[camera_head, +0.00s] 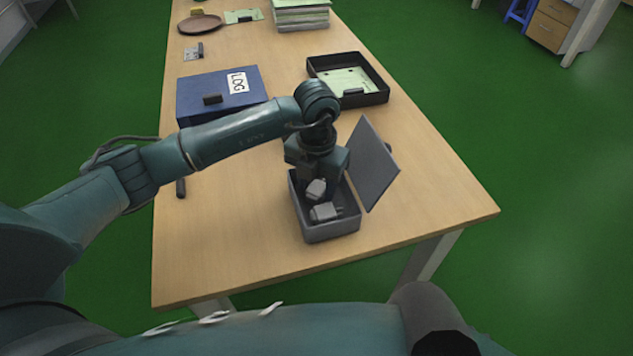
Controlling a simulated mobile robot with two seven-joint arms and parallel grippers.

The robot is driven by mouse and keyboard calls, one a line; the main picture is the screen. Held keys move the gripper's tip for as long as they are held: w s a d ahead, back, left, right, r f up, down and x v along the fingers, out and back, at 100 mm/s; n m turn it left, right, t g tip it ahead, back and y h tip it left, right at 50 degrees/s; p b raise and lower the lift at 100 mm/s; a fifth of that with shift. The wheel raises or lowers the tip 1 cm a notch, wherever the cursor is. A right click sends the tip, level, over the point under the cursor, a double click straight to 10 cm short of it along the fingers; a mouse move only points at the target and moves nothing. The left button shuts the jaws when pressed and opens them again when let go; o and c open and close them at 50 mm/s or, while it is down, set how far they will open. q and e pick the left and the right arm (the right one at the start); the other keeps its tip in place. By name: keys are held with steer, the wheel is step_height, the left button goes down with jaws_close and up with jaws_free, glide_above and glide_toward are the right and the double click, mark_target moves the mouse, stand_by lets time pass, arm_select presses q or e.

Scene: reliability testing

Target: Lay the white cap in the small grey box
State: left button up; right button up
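The small grey box (331,232) stands on the table near its front right part, with its grey lid (372,165) swung open to the right. My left gripper (317,180) points down into the box, and its body covers the box's back part. A small whitish piece (316,189), perhaps the white cap, is right at the fingertips. A second light-grey blocky piece (326,212) lies in the front of the box. The fingers are too small and hidden to tell whether they are open or shut on the whitish piece. My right gripper is not in view.
A blue LOG box (195,97) with a small dark item on it stands behind my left forearm. A black tray (375,98) holds a green board. A brown round plate (200,24) and a green stack (301,14) are farther back. Table right of the lid is clear.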

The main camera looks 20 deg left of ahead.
mark_target(316, 188)
arm_select(q)
steer(key=shift+o, duration=0.8)
steer(key=shift+r, duration=0.25)
step_height(316, 188, up, 12)
steer(key=shift+p, duration=0.3)
steer(key=shift+f, duration=0.1)
